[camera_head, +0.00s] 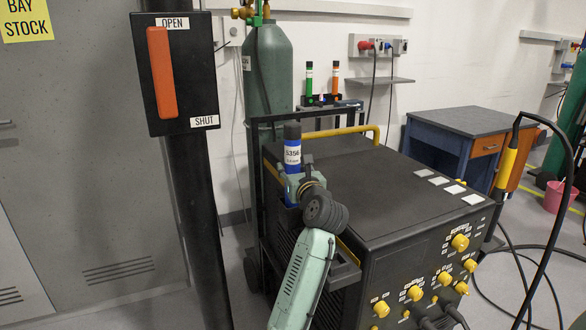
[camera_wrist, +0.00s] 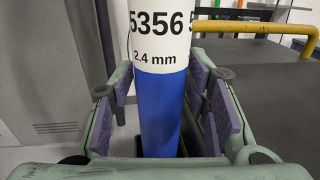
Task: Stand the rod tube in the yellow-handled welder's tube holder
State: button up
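The rod tube (camera_head: 292,158) is blue with a dark cap and a white label reading 5356. It stands about upright at the near left side of the welder (camera_head: 400,200), which has a yellow handle (camera_head: 345,132). In the wrist view the tube (camera_wrist: 160,105) rises between the purple finger pads of my gripper (camera_wrist: 163,100). Narrow gaps show beside the tube, so the fingers look open around it. Its lower end goes down into a dark opening, seemingly the tube holder (camera_wrist: 128,147), mostly hidden. My gripper (camera_head: 302,187) hides that part in the head view.
A green gas cylinder (camera_head: 268,75) stands behind the welder. Green and orange tubes (camera_head: 322,80) stand in a rack beyond the handle. A dark post with an OPEN/SHUT lever (camera_head: 162,72) is at left. A torch (camera_head: 506,165) and cable hang at right. The welder top is mostly clear.

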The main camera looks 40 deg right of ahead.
jog(key=shift+o, duration=0.9)
jog(key=shift+s, duration=0.15)
jog(key=b+v, duration=0.3)
jog(key=v, duration=0.8)
jog(key=shift+s+a, duration=0.25)
jog(key=shift+s, duration=0.05)
jog(key=shift+r, duration=0.15)
